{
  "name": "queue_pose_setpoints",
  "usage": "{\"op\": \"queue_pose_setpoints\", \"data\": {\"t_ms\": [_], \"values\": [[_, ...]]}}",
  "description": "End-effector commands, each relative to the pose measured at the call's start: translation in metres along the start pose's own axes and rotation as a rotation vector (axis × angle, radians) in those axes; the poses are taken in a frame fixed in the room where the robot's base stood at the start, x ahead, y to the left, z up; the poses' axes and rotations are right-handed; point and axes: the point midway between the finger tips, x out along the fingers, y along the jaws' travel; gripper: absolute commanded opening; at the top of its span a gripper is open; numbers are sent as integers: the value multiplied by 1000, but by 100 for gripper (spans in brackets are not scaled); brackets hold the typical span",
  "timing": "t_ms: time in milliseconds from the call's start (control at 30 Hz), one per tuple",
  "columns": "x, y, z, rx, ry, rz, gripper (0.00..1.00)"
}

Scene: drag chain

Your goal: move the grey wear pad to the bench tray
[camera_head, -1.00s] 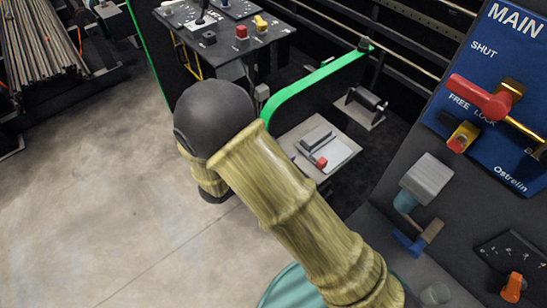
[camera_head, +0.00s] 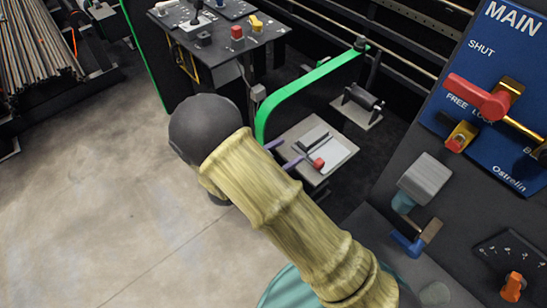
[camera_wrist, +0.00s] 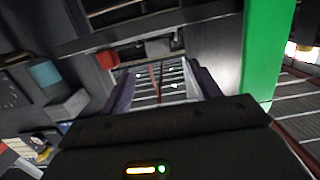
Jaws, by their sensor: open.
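A grey flat block (camera_head: 314,137), possibly the wear pad, lies at the back of a pale plate (camera_head: 332,157) on a small low bench (camera_head: 346,148). I cannot tell whether the pale plate is the bench tray. A red knob-like piece (camera_head: 317,164) sits at the plate's front left edge. My gripper (camera_head: 284,153) shows two purple fingers, open and apart, just left of the bench. In the wrist view my gripper (camera_wrist: 164,75) is open, with nothing clearly held between the fingers. No pad is clearly made out there.
A green curved rail (camera_head: 310,85) rises behind the bench; a green post (camera_wrist: 268,50) stands right in the wrist view. A blue panel (camera_head: 500,90) with a red lever (camera_head: 480,98) and a grey block (camera_head: 425,178) stand at right.

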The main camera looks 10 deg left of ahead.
Motion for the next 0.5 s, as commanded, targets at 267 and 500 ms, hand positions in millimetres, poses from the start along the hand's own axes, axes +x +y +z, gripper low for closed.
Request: {"op": "queue_pose_setpoints", "data": {"t_ms": [267,500], "values": [[46,0,-1,0,1,2,62],[84,0,-1,-1,1,1,62]]}}
